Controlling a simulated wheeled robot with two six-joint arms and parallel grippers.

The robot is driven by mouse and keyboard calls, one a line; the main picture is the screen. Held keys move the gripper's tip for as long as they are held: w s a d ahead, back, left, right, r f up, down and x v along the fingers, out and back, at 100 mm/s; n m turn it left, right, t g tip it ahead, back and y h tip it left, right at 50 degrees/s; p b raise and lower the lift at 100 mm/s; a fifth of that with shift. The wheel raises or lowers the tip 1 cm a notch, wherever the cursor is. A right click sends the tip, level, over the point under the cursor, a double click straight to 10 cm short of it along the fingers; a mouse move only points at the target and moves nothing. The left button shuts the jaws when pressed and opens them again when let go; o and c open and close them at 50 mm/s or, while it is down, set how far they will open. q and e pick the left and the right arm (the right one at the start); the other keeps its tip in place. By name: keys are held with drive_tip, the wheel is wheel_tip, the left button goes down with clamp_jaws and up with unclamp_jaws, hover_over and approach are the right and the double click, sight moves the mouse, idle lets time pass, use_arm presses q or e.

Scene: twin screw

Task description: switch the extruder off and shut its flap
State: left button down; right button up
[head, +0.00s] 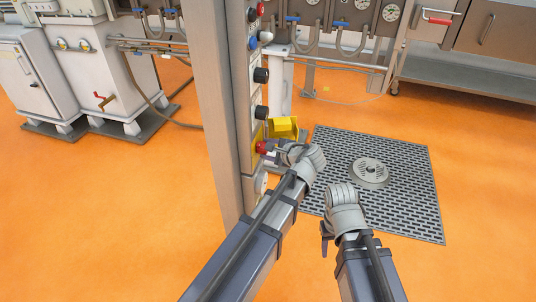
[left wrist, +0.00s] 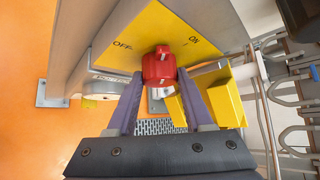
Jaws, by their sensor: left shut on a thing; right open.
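The red rotary switch (head: 262,147) sits low on the narrow control column. In the left wrist view the red switch (left wrist: 158,66) is on a yellow plate (left wrist: 150,28) lettered OFF on the left and ON on the right. I cannot tell clearly which word it points to. My left gripper (head: 270,149) is shut on it; its fingers (left wrist: 157,98) are on either side of the switch. The yellow flap (head: 285,127) stands open, sticking out to the right of the column; it also shows in the left wrist view (left wrist: 226,103). My right gripper (head: 327,240) is open and empty, lower right.
Black knobs (head: 261,75) and other controls line the column above the switch. A grey floor grate (head: 415,190) with a round drain lies to the right. White cabinets (head: 90,75) and a pipe rack (head: 335,45) stand behind. Orange floor (head: 150,215) is open at left.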

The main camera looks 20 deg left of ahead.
use_arm(q)
drive_tip(key=shift+s+f+n+t+y+b, duration=0.15)
drive_tip(key=shift+n+t+y+b, duration=0.75)
drive_tip(key=shift+b, duration=1.4)
drive_tip(key=shift+f+n+t+y+b, duration=0.2)
drive_tip(key=shift+n+t+y+b, duration=0.15)
drive_tip(key=shift+n+t+b, duration=1.45)
drive_tip(key=shift+s+f+n+t+y+b, duration=0.15)
drive_tip(key=shift+n+t+y+b, duration=0.45)
drive_tip(key=shift+b, duration=2.15)
use_arm(e)
wheel_tip(320, 180, down, 15)
drive_tip(key=shift+r, duration=0.15)
use_arm(q)
drive_tip(key=shift+w, duration=0.1)
drive_tip(key=shift+c, duration=1.5)
unclamp_jaws()
use_arm(e)
drive_tip(key=shift+d, duration=0.1)
